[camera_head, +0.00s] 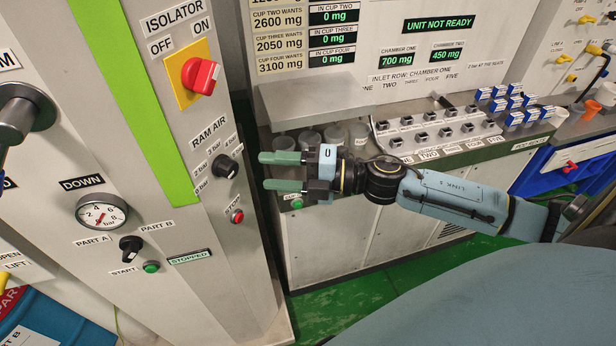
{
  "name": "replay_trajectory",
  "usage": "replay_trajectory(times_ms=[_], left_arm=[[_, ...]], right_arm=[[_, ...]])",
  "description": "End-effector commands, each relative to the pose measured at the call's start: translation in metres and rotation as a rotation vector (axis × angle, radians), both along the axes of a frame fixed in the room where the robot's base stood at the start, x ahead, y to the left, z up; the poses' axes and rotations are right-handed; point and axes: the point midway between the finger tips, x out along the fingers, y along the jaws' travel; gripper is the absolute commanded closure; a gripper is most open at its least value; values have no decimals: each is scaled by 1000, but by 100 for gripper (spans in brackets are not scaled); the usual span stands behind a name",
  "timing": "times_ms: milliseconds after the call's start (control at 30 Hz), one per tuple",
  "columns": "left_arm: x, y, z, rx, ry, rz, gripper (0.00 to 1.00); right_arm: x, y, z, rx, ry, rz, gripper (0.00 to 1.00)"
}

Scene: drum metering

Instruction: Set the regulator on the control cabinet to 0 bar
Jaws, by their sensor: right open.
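The regulator is a black knob (225,166) under the RAM AIR label on the grey control cabinet (150,190). Bar labels ring it; its pointer setting is too small to read surely. A round pressure gauge (101,212) with a red needle sits lower left on the cabinet; its exact reading is unclear. My right gripper (268,172) is open and empty, its two green fingers pointing left towards the knob. It is just right of the knob and apart from it. My left gripper is not in view.
A red isolator switch (200,75) on a yellow plate is above the knob. A red stop button (237,216) is below it. A black selector (131,244) and green start button (151,267) are lower left. Behind my right gripper stands a bench with cups (335,134).

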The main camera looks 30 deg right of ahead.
Motion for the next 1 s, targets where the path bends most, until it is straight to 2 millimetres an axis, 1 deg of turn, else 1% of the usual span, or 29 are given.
replay_trajectory(times_ms=[33,200,433,600,1000], left_arm=[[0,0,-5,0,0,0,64],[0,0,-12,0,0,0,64],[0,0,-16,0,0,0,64],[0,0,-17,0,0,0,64],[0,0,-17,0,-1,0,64]], right_arm=[[-7,-7,-4,-3,3,2,46],[-23,-27,-2,-2,3,2,46],[-36,-45,0,-1,0,0,46],[-40,-50,1,-1,-1,2,46],[-40,-50,1,0,-1,2,46]])
